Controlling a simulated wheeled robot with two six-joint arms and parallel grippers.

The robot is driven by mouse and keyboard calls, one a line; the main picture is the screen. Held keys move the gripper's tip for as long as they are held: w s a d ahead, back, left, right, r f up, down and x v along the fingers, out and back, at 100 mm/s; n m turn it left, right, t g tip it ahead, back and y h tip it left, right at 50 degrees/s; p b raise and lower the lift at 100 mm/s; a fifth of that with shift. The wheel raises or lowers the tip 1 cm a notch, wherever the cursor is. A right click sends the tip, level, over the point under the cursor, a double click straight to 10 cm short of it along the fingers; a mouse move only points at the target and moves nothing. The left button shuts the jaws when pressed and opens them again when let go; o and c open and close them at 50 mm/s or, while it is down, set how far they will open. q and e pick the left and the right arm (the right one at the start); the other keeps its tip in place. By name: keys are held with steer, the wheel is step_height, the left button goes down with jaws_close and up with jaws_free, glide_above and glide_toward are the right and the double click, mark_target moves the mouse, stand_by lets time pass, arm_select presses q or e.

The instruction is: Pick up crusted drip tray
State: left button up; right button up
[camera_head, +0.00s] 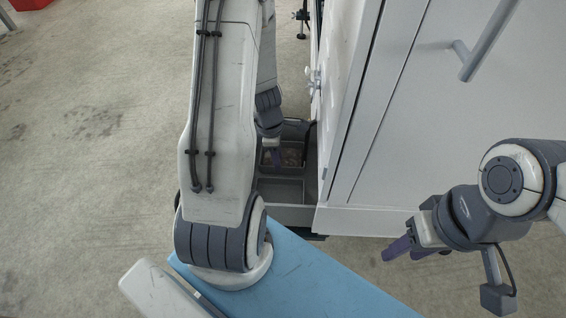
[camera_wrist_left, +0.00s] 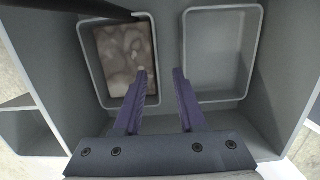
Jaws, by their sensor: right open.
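The crusted drip tray (camera_wrist_left: 126,55) is a grey rectangular tray with a mottled brown crust on its floor, at the upper left of the left wrist view. It also shows, small, in the head view (camera_head: 291,157). A clean, empty grey tray (camera_wrist_left: 217,55) sits beside it on the right. My left gripper (camera_wrist_left: 160,72) is open and empty. Its left finger overlaps the crusted tray's right side, and its right finger is near the clean tray's left rim. I cannot tell its height or any contact. My right gripper (camera_head: 392,252) is open and empty, right of the cabinet corner.
Both trays are in a grey walled compartment (camera_wrist_left: 285,95) at the foot of a white cabinet (camera_head: 420,110) with a bar handle (camera_head: 470,60). A dark bar crosses the crusted tray's near-top corner in the wrist view. Open concrete floor (camera_head: 90,130) lies to the left.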

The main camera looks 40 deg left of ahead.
mark_target(291, 163)
arm_select(q)
steer(key=f+b, duration=0.4)
steer(key=f, duration=0.1)
steer(key=shift+w+d+f+b, duration=0.1)
steer(key=shift+w+d+b, duration=0.25)
steer(key=shift+w+b, duration=0.05)
jaws_close()
stand_by(1.0)
